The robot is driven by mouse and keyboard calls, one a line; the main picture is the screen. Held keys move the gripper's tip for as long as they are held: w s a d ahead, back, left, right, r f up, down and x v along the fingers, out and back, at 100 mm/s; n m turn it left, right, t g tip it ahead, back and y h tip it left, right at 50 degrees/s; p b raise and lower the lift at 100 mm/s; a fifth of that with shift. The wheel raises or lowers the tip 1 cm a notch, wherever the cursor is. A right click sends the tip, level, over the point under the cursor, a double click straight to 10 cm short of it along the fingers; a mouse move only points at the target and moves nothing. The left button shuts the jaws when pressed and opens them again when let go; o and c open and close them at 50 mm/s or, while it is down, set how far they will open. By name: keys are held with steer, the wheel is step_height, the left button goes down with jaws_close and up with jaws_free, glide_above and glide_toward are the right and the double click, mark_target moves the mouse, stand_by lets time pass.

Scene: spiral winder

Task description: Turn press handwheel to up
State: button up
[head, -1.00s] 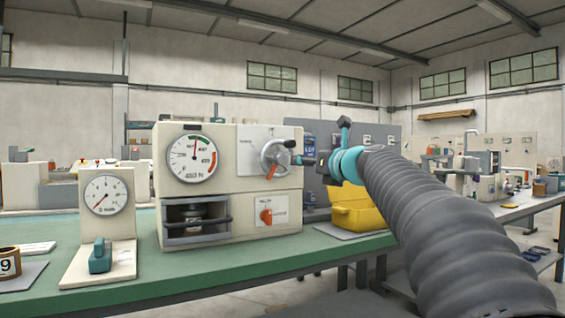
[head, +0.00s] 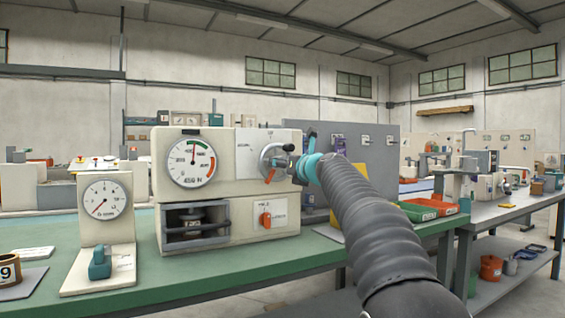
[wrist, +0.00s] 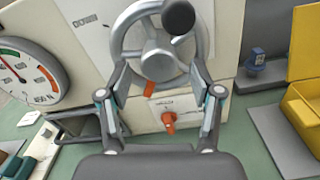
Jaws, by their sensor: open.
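The press (head: 225,205) is a cream box on the green bench in the head view. Its grey handwheel (head: 275,160) is on the upper right of the front. In the wrist view the handwheel (wrist: 125,38) fills the top middle, with a black knob (wrist: 178,16) at its upper right and an orange pointer (wrist: 149,89) below the hub. My gripper (wrist: 158,72) is open, its two fingers on either side of the wheel's lower part; I cannot tell whether they touch it. In the head view my gripper (head: 300,166) is just right of the wheel, partly hidden by my wrist.
A round gauge (head: 192,162) is on the press, left of the wheel. An orange switch (wrist: 169,121) is below the wheel. A yellow bin (wrist: 306,112) stands to the right. A smaller gauge stand (head: 105,205) stands left of the press.

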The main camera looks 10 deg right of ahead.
steer(key=shift+w+a, duration=0.2)
steer(key=shift+w, duration=0.35)
steer(key=c, duration=1.1)
steer(key=shift+c, duration=0.2)
